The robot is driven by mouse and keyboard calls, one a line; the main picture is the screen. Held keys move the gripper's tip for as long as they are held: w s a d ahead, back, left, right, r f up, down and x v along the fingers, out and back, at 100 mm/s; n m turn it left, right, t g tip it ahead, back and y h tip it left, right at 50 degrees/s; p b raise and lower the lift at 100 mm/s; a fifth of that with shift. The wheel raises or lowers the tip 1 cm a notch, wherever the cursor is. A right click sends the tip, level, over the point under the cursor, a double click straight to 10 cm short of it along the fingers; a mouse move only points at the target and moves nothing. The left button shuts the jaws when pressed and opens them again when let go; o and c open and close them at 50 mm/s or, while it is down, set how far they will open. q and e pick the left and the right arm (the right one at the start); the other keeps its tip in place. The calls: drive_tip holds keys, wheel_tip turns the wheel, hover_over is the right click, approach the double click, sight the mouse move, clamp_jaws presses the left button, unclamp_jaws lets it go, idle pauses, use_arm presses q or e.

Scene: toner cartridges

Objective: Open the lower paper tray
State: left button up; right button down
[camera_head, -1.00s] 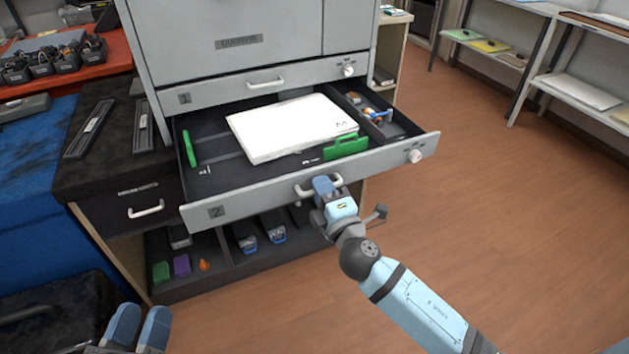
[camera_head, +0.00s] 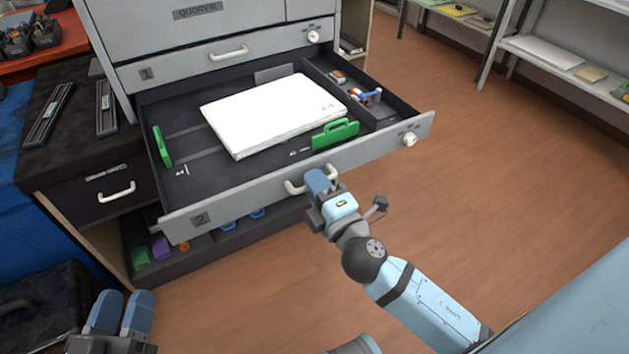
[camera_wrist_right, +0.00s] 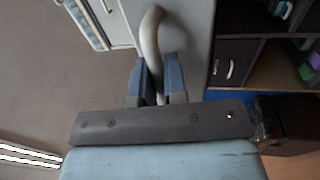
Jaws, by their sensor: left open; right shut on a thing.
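The lower paper tray (camera_head: 240,193), marked 2, is pulled out from the grey printer. Its inside shows a white paper stack (camera_head: 270,115), green paper guides and a side compartment with small parts. My right gripper (camera_head: 318,180) is shut on the tray's pale handle (camera_head: 294,187). In the right wrist view the handle (camera_wrist_right: 151,45) stands between the two blue fingers (camera_wrist_right: 155,80). My left gripper (camera_head: 120,312) is open and empty at the lower left, apart from the tray.
The upper tray (camera_head: 225,55), marked 1, is closed. A dark drawer cabinet (camera_head: 85,195) stands left of the pulled-out tray. A low shelf (camera_head: 190,260) with small coloured items lies under it. The wooden floor (camera_head: 510,170) to the right is clear up to the shelves.

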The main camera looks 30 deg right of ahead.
drive_tip(key=c, duration=1.5)
unclamp_jaws()
use_arm(q)
drive_tip(key=shift+s+f, duration=0.1)
drive_tip(key=shift+f, duration=0.1)
use_arm(e)
drive_tip(key=shift+o, duration=0.2)
drive_tip(key=shift+s+f, duration=0.1)
drive_tip(key=shift+s, duration=0.05)
use_arm(q)
wheel_tip(320, 180, down, 6)
drive_tip(key=w+m+g+b, duration=0.1)
drive_tip(key=m+g+b, duration=0.1)
drive_tip(key=b, duration=0.4)
drive_tip(key=shift+w+b, duration=0.15)
drive_tip(key=shift+b, duration=0.25)
use_arm(e)
drive_tip(key=s+f, duration=0.2)
drive_tip(key=s, duration=1.1)
drive_tip(key=shift+s+d+f, duration=0.15)
drive_tip(key=shift+d, duration=0.1)
use_arm(q)
drive_tip(key=shift+a+f, duration=0.1)
